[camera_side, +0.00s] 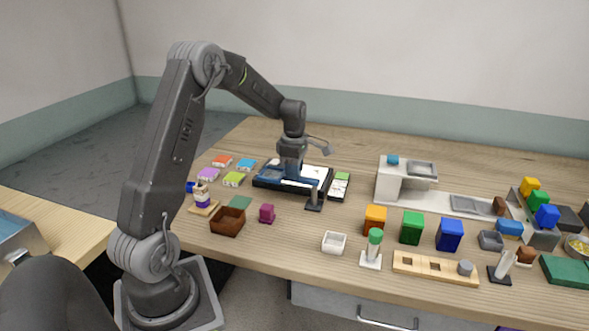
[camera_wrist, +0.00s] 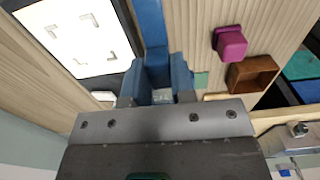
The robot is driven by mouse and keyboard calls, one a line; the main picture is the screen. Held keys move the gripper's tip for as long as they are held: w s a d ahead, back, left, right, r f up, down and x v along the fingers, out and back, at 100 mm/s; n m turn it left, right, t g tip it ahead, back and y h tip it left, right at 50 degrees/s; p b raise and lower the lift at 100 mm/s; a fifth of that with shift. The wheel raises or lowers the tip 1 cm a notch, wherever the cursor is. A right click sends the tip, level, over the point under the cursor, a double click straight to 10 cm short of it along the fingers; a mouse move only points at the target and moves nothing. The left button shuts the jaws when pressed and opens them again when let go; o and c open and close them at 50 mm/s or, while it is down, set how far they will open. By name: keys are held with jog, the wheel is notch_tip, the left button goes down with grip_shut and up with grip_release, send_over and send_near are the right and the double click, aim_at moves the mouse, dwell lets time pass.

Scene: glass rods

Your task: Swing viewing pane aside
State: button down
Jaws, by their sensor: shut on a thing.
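A flat panel with a bright white face and dark frame (camera_side: 268,184) lies on the table under my gripper in the side view. Its white face (camera_wrist: 84,30) with small corner marks fills the upper left of the wrist view. A blue bar (camera_wrist: 149,22) runs beside it, up from between my fingers. My gripper (camera_wrist: 158,88) is shut on this blue bar; the exact grip is partly hidden by the fingers. In the side view my gripper (camera_side: 291,178) points down over the panel. I cannot tell the clear pane itself from the panel.
A dark upright post (camera_side: 314,198) stands at the panel's front right. A brown open box (camera_side: 228,222) and a magenta block (camera_side: 267,213) lie in front. Colored tiles (camera_side: 233,179) lie left. A white stand (camera_side: 391,182) is to the right.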

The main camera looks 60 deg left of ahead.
jog(key=c, duration=1)
grip_release()
jog(key=shift+o, duration=0.2)
notch_tip(320, 180, up, 14)
jog(key=s+d+r+m+t, duration=0.1)
jog(key=d+r+m, duration=0.1)
jog(key=d+m, duration=0.25)
jog(key=s+d+r+m, duration=0.2)
jog(key=d+m, duration=0.1)
jog(key=d, duration=0.3)
jog(key=s+d+f+m+t, duration=0.3)
jog(key=s+d+m+t, duration=0.1)
jog(key=s+d+m, duration=1.3)
jog(key=shift+d+m+t, duration=0.3)
jog(key=shift+d+m, duration=0.15)
jog(key=shift+m, duration=0.7)
